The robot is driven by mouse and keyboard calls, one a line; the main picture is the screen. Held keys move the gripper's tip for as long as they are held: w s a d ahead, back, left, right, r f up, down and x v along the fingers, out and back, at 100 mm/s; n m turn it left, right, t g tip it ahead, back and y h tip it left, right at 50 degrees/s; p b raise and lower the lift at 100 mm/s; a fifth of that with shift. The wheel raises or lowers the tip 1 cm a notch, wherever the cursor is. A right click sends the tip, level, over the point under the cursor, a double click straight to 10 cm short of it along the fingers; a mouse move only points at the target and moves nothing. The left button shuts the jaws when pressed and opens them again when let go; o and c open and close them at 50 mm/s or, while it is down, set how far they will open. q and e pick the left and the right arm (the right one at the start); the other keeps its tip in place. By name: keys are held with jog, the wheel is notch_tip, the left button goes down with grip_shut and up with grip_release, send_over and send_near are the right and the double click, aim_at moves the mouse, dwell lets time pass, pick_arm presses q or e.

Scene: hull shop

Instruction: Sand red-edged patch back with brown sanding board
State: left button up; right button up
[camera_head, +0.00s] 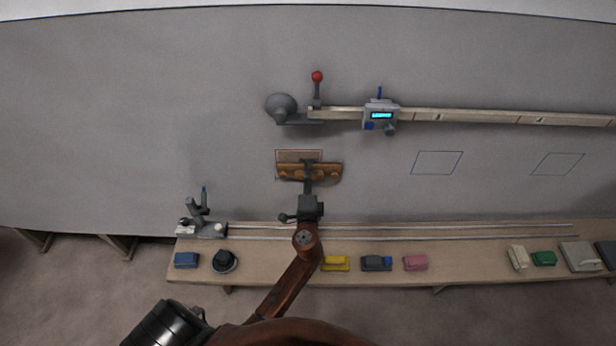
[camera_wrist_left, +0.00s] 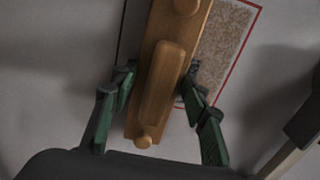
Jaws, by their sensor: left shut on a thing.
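The brown sanding board (camera_head: 328,173) is a long wooden block with a raised grip and knobs. It lies across the lower part of the red-edged patch (camera_head: 290,155) on the grey hull wall. My left gripper (camera_head: 308,174) is shut on the board. In the left wrist view the green fingers (camera_wrist_left: 160,90) stand on both sides of the grip of the board (camera_wrist_left: 165,75). The speckled brown patch (camera_wrist_left: 222,45) with its red edge shows to the right of the board. Whether the board's face touches the wall cannot be told. My right gripper is not in view.
Above is a rail (camera_head: 470,116) with a display gauge (camera_head: 380,115) and a red-knobbed lever (camera_head: 317,77). Two outlined patches (camera_head: 437,162) are to the right. Below, a wooden bench (camera_head: 450,270) holds a small clamp stand (camera_head: 203,228), yellow (camera_head: 335,264) and pink (camera_head: 415,263) blocks and other tools.

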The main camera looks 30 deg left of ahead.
aim_at(308, 155)
pick_arm(q)
jog(key=shift+r, duration=0.15)
jog(key=shift+w+r+p, duration=0.1)
jog(key=shift+r+p, duration=2.5)
jog(key=shift+r, duration=0.55)
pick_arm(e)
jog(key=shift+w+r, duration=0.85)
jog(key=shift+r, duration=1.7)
pick_arm(q)
jog(key=shift+f+b, duration=3)
jog(key=shift+f, duration=0.4)
jog(key=shift+r+p, duration=2.65)
jog(key=shift+r, duration=0.7)
jog(key=shift+f+b, duration=2.9)
jog(key=shift+f, duration=0.5)
jog(key=shift+r, duration=0.1)
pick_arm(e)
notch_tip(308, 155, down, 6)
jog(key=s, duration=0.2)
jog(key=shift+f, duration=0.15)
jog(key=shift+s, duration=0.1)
pick_arm(q)
jog(key=o, duration=0.5)
jog(key=c, duration=0.5)
